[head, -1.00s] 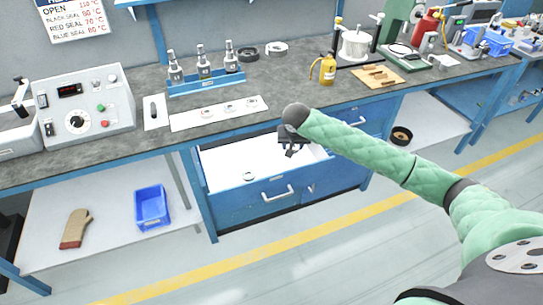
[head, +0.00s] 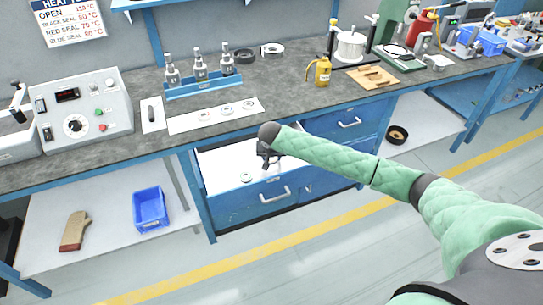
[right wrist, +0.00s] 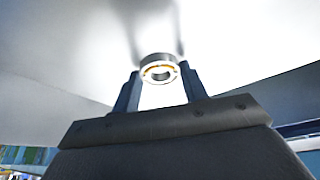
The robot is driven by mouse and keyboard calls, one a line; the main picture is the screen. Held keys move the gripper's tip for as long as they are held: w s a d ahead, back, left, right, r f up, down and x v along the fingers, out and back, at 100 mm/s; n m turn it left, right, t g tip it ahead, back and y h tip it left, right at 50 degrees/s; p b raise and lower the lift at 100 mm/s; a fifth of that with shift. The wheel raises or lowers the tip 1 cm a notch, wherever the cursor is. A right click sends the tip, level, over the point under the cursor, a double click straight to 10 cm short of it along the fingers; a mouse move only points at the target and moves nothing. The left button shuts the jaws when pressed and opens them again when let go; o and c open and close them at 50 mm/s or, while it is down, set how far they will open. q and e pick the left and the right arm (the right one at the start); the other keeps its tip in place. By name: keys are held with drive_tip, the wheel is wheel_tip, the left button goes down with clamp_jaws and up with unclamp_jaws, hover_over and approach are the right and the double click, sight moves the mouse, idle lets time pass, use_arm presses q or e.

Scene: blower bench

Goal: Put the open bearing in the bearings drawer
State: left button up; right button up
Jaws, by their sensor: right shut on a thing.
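The open bearing (right wrist: 159,70) is a small metal ring with an orange-brown cage showing. In the right wrist view it sits between the fingertips of my right gripper (right wrist: 160,85), which is shut on it. In the head view my right gripper (head: 267,164) is over the pulled-out drawer (head: 215,161), with a white interior and blue front; the held bearing is hard to make out there. Another small ring (head: 246,177) lies on the drawer floor, left of the gripper. My left gripper is not in view.
A white strip (head: 178,124) with several bearings lies on the bench, near a blue rack of bottles (head: 205,86). A closed drawer (head: 350,123) is to the right.

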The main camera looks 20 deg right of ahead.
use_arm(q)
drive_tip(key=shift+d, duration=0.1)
use_arm(e)
drive_tip(key=o, duration=1)
drive_tip(key=shift+f, duration=0.1)
drive_tip(key=shift+o, duration=0.2)
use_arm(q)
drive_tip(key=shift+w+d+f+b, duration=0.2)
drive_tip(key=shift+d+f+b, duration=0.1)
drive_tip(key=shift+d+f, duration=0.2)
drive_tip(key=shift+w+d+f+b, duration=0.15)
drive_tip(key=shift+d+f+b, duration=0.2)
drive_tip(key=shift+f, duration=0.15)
use_arm(e)
drive_tip(key=v, duration=1.2)
drive_tip(key=shift+r, duration=0.2)
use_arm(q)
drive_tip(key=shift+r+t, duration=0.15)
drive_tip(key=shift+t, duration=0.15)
